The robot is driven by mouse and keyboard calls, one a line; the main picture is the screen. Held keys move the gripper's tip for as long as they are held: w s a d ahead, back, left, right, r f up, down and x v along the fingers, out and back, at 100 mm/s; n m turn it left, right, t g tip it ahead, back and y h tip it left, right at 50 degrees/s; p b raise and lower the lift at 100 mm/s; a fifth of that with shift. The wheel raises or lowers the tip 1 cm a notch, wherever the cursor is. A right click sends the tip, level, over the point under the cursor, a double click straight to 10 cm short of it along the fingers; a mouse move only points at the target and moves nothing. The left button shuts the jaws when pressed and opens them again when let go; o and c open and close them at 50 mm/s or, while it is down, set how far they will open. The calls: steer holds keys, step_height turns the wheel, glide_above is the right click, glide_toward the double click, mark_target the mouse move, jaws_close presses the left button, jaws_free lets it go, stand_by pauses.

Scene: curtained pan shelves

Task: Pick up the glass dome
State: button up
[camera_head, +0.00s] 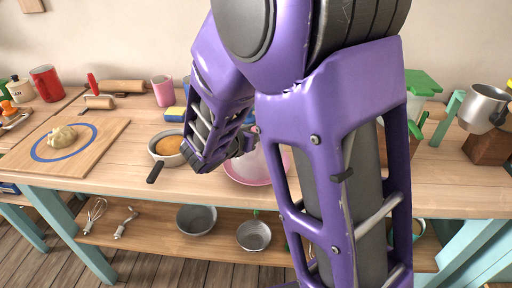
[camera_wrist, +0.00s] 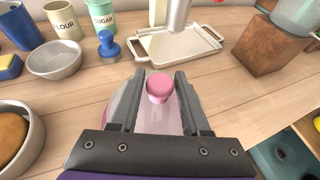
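The glass dome (camera_wrist: 152,120) is clear, with a round pink knob (camera_wrist: 159,87) on top. In the wrist view it sits below my gripper (camera_wrist: 158,78), whose two dark fingers are open, one on each side of the knob. A gap shows between the knob and each finger, so nothing is gripped. In the head view the dome (camera_head: 243,166) stands on the worktop with a pink rim at its base. My purple arm hides its right part and most of the gripper there.
A pan with brown content (camera_head: 168,146) stands left of the dome. In the wrist view, a grey bowl (camera_wrist: 55,60), a blue stamp-like object (camera_wrist: 108,45) and a cream tray (camera_wrist: 180,45) lie beyond it. A wooden block (camera_wrist: 262,45) is at right. Bare worktop separates them.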

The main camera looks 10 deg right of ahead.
jaws_close()
stand_by(1.1)
